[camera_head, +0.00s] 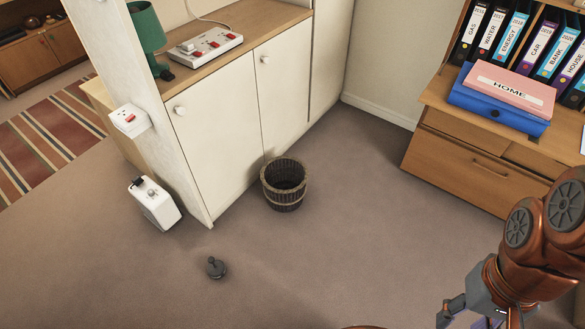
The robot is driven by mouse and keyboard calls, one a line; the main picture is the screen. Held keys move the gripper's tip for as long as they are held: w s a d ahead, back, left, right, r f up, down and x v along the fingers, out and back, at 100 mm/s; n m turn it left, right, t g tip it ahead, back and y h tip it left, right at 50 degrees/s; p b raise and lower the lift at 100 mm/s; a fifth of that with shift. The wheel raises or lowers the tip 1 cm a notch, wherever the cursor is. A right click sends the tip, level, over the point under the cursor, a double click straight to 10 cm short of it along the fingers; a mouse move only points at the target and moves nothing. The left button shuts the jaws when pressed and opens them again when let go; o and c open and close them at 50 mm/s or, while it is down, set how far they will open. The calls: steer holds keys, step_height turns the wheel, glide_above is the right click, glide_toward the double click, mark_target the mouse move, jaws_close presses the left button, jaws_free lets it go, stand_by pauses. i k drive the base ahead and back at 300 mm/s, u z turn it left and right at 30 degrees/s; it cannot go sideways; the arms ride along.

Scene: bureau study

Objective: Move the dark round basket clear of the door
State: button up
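The dark round basket (285,201) stands upright on the carpet, close in front of the white cabinet doors. It looks empty. From here it overlaps the lower edge of the left door (215,125) and the right door (285,85), near the seam between them. Both doors look closed, each with a round white knob. I cannot tell whether the basket touches them. My gripper (478,316) is at the bottom right, well apart from the basket. Its fingers are partly cut off by the frame edge, so its opening is unclear.
A small dark knobbed object (216,267) lies on the carpet in front of the basket. A white box (154,203) stands at the left near the cabinet's end. A wooden desk (465,165) with binders is at the right. The carpet between basket and desk is clear.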

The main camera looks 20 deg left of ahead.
mark_target(279, 173)
steer(key=u, duration=0.45)
steer(key=i, duration=1.1)
steer(key=u, duration=1.55)
steer(key=i, duration=0.55)
steer(key=u, duration=0.55)
